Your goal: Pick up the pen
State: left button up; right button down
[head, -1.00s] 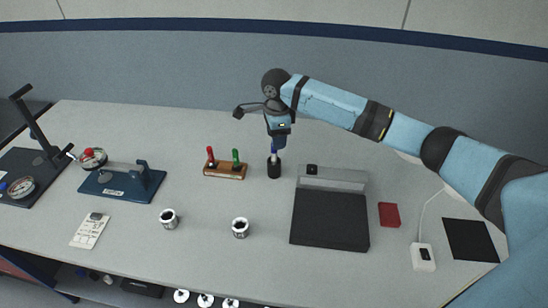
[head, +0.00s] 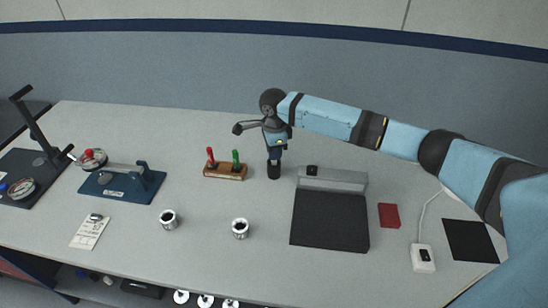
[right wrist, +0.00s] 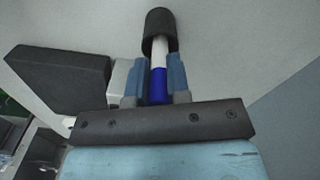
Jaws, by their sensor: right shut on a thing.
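The pen (right wrist: 158,86), blue with a white section, stands between the fingers of my right gripper (right wrist: 160,75) in the right wrist view. The gripper is shut on it. The pen's far end is inside a black cylindrical holder (right wrist: 160,28). In the head view my right gripper (head: 274,155) points down, just above the black holder (head: 274,170) on the table, and its fingers mostly hide the pen. My left gripper is not in view.
A wooden block (head: 225,173) with red and green handled tools stands left of the holder. A black and grey laptop-like device (head: 330,215) lies to the right.

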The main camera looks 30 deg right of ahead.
jog(key=shift+r, duration=0.1)
notch_tip(320, 180, up, 20)
dwell(0.6)
dwell(0.8)
